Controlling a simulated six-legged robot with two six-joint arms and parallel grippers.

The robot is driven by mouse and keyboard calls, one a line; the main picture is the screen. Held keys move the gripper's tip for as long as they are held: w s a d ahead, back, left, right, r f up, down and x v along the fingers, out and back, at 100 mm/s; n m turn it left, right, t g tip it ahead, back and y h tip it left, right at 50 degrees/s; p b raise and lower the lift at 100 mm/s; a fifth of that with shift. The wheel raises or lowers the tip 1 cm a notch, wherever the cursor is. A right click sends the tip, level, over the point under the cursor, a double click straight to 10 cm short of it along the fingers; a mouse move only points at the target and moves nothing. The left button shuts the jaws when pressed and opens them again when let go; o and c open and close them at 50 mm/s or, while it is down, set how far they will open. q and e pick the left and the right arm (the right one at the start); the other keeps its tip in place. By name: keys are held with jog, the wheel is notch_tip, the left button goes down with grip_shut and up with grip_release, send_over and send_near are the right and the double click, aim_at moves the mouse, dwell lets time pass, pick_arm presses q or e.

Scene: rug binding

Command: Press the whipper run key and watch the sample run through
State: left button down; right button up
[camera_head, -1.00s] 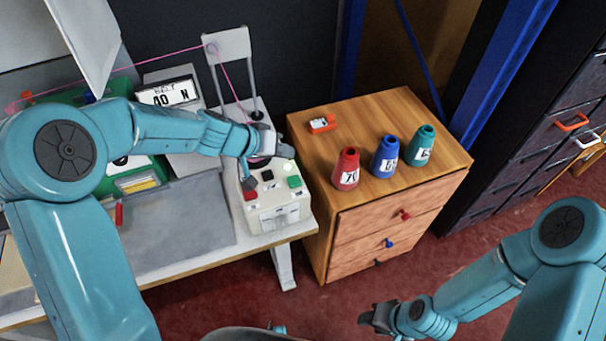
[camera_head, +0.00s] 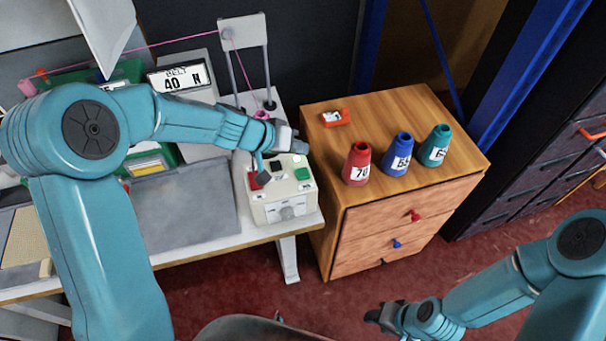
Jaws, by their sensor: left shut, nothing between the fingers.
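The whipper (camera_head: 285,204) is a cream machine at the right end of the work table. Its top has a red key (camera_head: 254,181), a black key (camera_head: 278,167) and a green key (camera_head: 302,173). A pink thread (camera_head: 180,42) runs from the left through a guide on the grey thread stand (camera_head: 244,31) and down behind my gripper. My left gripper (camera_head: 300,149) is shut and empty over the back of the whipper, near the keys. Whether it touches the machine I cannot tell. My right gripper (camera_head: 372,317) hangs low over the red floor, away from the table; its jaws are unclear.
A wooden cabinet (camera_head: 395,221) right of the table carries red (camera_head: 357,165), blue (camera_head: 398,155) and teal (camera_head: 436,146) cones and an orange tool (camera_head: 336,118). The table's grey mat (camera_head: 185,210) is clear.

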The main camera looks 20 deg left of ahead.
pick_arm(q)
jog(key=b, duration=0.3)
send_over(299, 173)
notch_tip(299, 173, down, 5)
jog(key=shift+a+r, duration=0.1)
jog(key=shift+s+f+b, duration=0.1)
jog(key=shift+f+b, duration=0.35)
jog(key=shift+b, duration=0.1)
jog(key=shift+f, duration=0.25)
jog(key=shift+r, duration=0.1)
jog(key=shift+b, duration=0.35)
dwell(0.7)
jog(key=shift+f+b, duration=0.5)
jog(key=shift+b, duration=0.1)
